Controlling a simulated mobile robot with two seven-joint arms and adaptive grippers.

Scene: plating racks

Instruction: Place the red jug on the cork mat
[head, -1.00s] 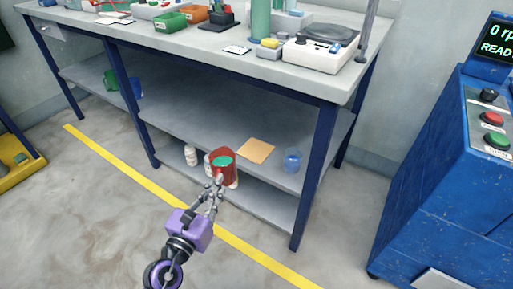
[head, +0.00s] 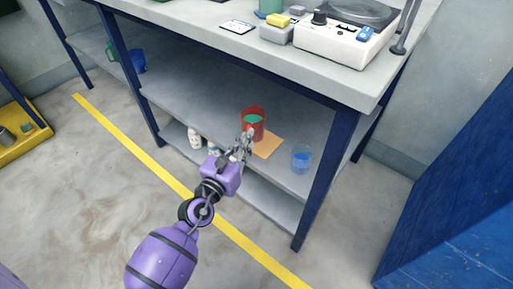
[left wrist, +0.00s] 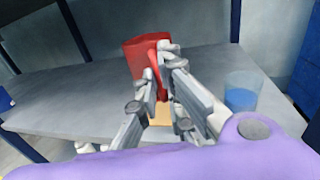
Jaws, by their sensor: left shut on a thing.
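The red jug (head: 252,117), with green contents showing at its top, is at the middle shelf of the bench. My left gripper (head: 246,138) is shut on it from the front. In the left wrist view the jug (left wrist: 143,58) is between the fingers (left wrist: 165,70), tilted a little in the picture. The cork mat (head: 268,146) lies on the middle shelf, partly hidden behind the gripper and jug. A piece of it shows below the fingers in the left wrist view (left wrist: 160,117). I cannot tell whether the jug touches the mat. My right gripper is not in view.
A clear beaker with blue liquid (head: 301,159) stands on the shelf right of the mat. White bottles (head: 194,137) stand on the lower shelf. The bench top (head: 340,75) overhangs the shelf, and a blue leg (head: 325,175) stands at the front right.

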